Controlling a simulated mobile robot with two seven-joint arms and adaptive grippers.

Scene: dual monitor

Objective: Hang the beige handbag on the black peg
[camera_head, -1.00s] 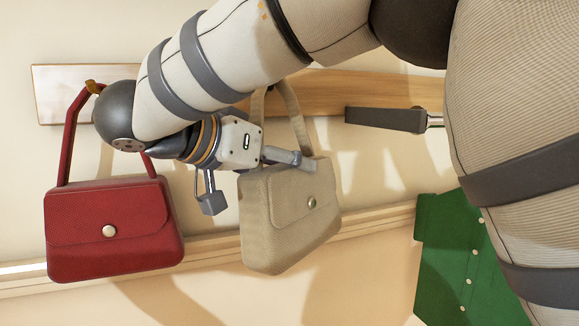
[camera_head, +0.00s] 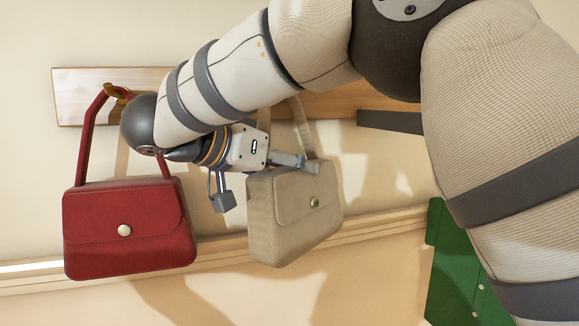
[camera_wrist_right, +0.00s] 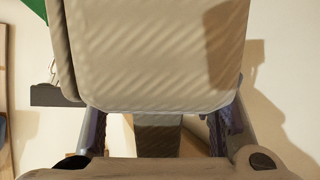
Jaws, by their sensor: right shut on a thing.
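The beige handbag (camera_head: 292,215) hangs tilted in the middle of the head view. Its strap (camera_head: 306,130) rises behind my right arm, which hides the strap's top. My right gripper (camera_head: 257,180) is at the bag's upper left and is shut on the handbag; the exact grip is partly hidden. The bag body (camera_wrist_right: 155,55) fills the upper right wrist view, between and beyond the fingers. The black peg (camera_head: 388,122) sticks out to the right of the bag, apart from it, its right end hidden by my arm. My left gripper is not in view.
A red handbag (camera_head: 130,232) hangs from a brass-coloured hook (camera_head: 118,92) on a wooden board (camera_head: 80,95) at left, close to my right wrist. A pale rail (camera_head: 220,250) runs along the wall.

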